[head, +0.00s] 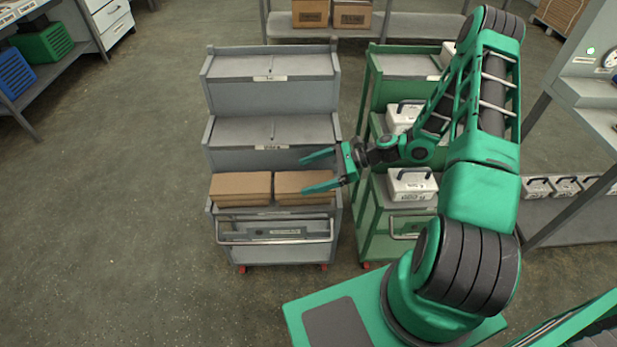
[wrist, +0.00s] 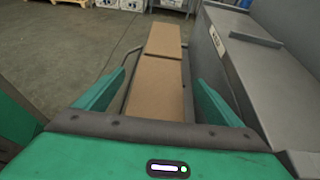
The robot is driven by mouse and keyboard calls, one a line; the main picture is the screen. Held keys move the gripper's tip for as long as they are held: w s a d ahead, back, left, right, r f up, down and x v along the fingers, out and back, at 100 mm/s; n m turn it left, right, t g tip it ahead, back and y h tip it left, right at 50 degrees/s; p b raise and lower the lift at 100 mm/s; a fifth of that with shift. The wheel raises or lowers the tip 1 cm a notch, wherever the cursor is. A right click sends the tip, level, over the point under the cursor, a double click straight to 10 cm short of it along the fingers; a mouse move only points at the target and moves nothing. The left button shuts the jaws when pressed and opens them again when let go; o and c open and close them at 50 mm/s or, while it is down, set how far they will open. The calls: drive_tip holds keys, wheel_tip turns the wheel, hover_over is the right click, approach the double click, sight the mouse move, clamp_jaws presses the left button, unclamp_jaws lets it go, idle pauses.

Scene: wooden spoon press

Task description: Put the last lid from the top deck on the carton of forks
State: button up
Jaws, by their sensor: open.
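A grey stepped cart (head: 271,131) has bare top and middle decks. Two brown cardboard pieces lie side by side on its lowest deck, a left one (head: 240,186) and a right one (head: 300,182). I cannot tell lid from carton there or read which holds forks. My gripper (head: 304,175) is open and empty, its fingers pointing left above the right brown piece. In the wrist view, the brown pieces lie in line between and beyond the open fingers (wrist: 160,78). A green cart (head: 377,211) has a white item (head: 447,52) on its top deck, partly hidden by my arm.
White boxes with dark handles stand on the green cart's middle (head: 403,119) and lowest deck (head: 410,186). The carts stand close together. A grey bench (head: 600,120) is at right, a shelf with blue (head: 14,72) and green bins (head: 42,43) at far left. The left floor is clear.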

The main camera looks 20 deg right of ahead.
drive_tip(key=v, duration=1.1)
drive_tip(key=shift+d, duration=0.2)
drive_tip(key=s+d+r+n+g+h, duration=0.2)
drive_tip(key=s+r+n+h, duration=0.4)
drive_tip(key=s+r, duration=0.6)
drive_tip(key=s+d+r+n+g+h, duration=0.2)
drive_tip(key=s+d+r+n+h, duration=0.3)
drive_tip(key=s+r, duration=0.8)
drive_tip(key=s+n+h, duration=0.1)
drive_tip(key=s+n, duration=0.2)
drive_tip(key=shift+s+n+h, duration=0.15)
drive_tip(key=shift+n+h, duration=0.25)
drive_tip(key=shift+r, duration=0.1)
drive_tip(key=shift+w+f, duration=0.25)
drive_tip(key=shift+w, duration=0.4)
